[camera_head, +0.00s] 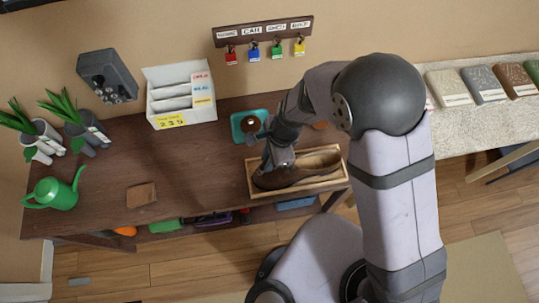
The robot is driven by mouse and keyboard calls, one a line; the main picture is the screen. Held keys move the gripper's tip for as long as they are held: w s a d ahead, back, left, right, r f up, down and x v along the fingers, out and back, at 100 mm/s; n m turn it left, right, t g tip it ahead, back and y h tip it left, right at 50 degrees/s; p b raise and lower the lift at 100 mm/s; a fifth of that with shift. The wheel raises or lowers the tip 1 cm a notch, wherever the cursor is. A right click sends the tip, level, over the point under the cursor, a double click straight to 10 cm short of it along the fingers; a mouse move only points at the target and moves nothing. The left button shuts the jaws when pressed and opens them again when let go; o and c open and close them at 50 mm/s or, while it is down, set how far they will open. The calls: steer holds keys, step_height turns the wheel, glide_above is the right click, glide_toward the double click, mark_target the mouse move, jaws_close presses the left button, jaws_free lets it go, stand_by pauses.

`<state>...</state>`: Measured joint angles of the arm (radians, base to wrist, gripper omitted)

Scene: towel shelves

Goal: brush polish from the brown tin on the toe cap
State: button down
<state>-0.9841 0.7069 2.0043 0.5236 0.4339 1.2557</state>
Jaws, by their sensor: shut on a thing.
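A brown shoe (292,174) lies in a shallow light wooden tray (318,184) at the right end of the dark table, its toe to the left. A teal tray (237,127) sits behind it, with a round brown tin (252,124) in it. My gripper (270,161) points down over the toe end of the shoe, in front of the teal tray. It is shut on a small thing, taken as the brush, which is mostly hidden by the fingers. I cannot tell whether the brush touches the toe cap.
A brown cloth or leather piece (141,195), a green watering can (56,190), potted plants (85,130) and a white rack (181,97) stand on the table's left half. The table's middle is clear.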

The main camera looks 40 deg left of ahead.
steer(key=shift+s+d+b, duration=0.4)
steer(key=shift+s+d, duration=0.5)
steer(key=shift+d, duration=0.05)
steer(key=p+v, duration=0.3)
steer(key=p, duration=0.1)
steer(key=a+p+v, duration=0.1)
steer(key=p+v, duration=0.1)
steer(key=shift+s+d+r, duration=0.1)
steer(key=shift+s+r, duration=0.25)
steer(key=shift+r, duration=0.15)
steer(key=shift+s+a+p+v, duration=0.1)
steer(key=shift+p+v, duration=0.45)
steer(key=shift+v, duration=0.2)
steer(key=shift+s+a+p+v, duration=0.1)
steer(key=shift+a+p+v, duration=0.05)
steer(key=shift+p+v, duration=0.5)
steer(key=shift+w+d+r, duration=0.1)
steer(key=shift+w, duration=0.05)
